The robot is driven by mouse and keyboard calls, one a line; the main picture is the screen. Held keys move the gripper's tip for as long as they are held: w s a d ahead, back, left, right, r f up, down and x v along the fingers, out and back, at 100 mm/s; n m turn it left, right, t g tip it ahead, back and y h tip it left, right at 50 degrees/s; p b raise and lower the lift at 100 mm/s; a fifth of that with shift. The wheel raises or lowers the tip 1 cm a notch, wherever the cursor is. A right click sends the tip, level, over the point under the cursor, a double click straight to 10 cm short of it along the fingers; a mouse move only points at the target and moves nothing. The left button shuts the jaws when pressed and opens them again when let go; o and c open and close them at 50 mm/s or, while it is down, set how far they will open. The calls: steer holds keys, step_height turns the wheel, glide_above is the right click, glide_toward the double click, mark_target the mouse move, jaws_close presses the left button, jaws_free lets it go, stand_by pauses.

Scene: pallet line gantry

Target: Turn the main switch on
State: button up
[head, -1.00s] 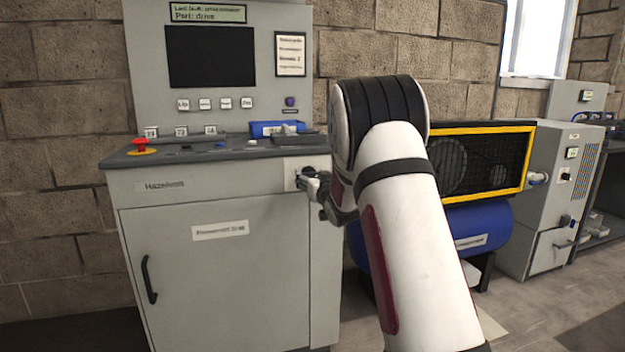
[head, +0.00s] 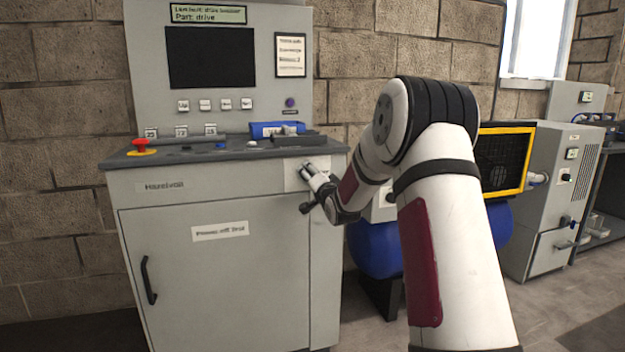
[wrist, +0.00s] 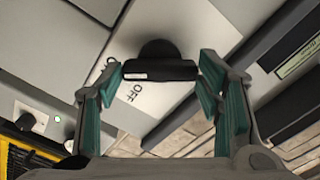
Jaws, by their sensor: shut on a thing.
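The main switch is a black rotary knob with a bar handle (wrist: 160,70) on a pale plate, seen in the wrist view. OFF and a partly hidden ON are printed on the plate (wrist: 150,100). My gripper (wrist: 158,76) has its teal-padded fingers closed on both ends of the bar. In the head view, my gripper (head: 314,182) is at the pale switch plate (head: 293,181), at the upper right of the grey cabinet front. The knob itself is hidden there by the fingers. The bar's exact setting against the labels is unclear.
The grey console (head: 230,270) has a red mushroom button (head: 140,145), a dark screen (head: 210,57) and a blue tray (head: 276,129) above. A blue tank (head: 375,245) and yellow-framed guard (head: 503,160) stand right, behind my arm. Floor at the lower right is clear.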

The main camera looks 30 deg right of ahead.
steer(key=shift+m+p, duration=0.5)
steer(key=shift+m, duration=3.2)
steer(key=o, duration=1.2)
steer(key=shift+c, duration=0.2)
steer(key=v, duration=1.2)
